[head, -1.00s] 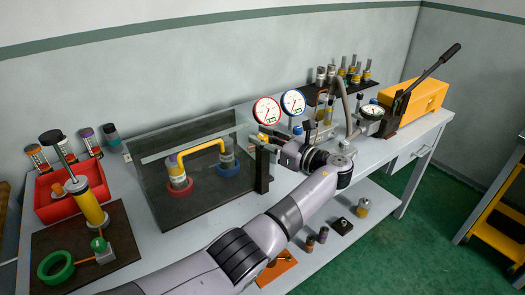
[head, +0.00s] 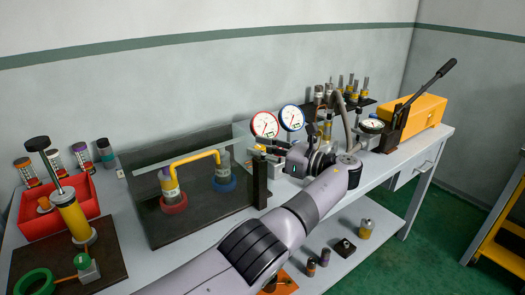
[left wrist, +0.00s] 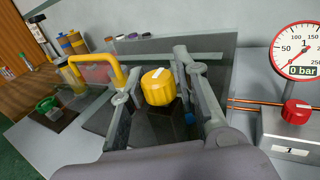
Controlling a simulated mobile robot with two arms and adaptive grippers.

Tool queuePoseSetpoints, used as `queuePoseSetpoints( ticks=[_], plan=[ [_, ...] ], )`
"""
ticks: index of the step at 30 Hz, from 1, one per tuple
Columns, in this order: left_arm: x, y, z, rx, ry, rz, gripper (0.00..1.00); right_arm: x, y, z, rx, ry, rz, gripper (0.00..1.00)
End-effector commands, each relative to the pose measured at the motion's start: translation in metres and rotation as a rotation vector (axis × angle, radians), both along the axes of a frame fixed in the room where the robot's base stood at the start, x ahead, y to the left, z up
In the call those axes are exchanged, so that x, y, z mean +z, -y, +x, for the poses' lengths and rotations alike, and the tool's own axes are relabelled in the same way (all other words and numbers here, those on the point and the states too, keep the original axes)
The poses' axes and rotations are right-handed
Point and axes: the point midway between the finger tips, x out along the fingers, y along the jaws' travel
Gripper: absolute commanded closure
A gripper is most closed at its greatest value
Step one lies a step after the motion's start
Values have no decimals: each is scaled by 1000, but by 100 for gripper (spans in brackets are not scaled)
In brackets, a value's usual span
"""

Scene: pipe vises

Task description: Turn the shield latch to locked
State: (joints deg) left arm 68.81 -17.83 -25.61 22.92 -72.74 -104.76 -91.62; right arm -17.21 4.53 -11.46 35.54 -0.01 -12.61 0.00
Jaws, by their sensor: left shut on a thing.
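The shield latch is a yellow knob with a white mark (left wrist: 158,90), seen in the left wrist view between my two grey fingers. In the head view only a little of the yellow knob (head: 262,141) shows, at the top of a black post (head: 260,186) by the right end of the clear shield (head: 200,147). My left gripper (head: 270,147) is shut on the knob, with a finger on each side; the fingers also show in the left wrist view (left wrist: 158,82). My fingers partly hide the knob in the head view. My right gripper is not in view.
Behind the shield, a yellow pipe (head: 195,158) bridges two fittings with red and blue rings. Red (head: 265,124) and blue (head: 292,117) gauges stand close behind my gripper. A hand pump (head: 415,112) is at right; a red bin (head: 82,200) is at left.

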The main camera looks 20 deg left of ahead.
Motion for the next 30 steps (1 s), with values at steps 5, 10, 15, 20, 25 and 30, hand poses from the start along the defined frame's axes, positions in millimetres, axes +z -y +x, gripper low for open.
queuePoseSetpoints(
  ticks=[5,10,15,20,25,30],
  plan=[
    [-1,-4,-1,12,-6,2,99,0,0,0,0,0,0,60],
    [-1,-4,-1,11,-5,2,61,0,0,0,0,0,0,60],
    [-1,-3,-1,8,-4,2,54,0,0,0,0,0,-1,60],
    [-1,-2,-1,5,-3,2,54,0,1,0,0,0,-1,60],
    [7,-2,0,4,0,1,54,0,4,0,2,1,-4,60],
    [37,-3,0,5,4,0,54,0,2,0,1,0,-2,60]
  ],
)
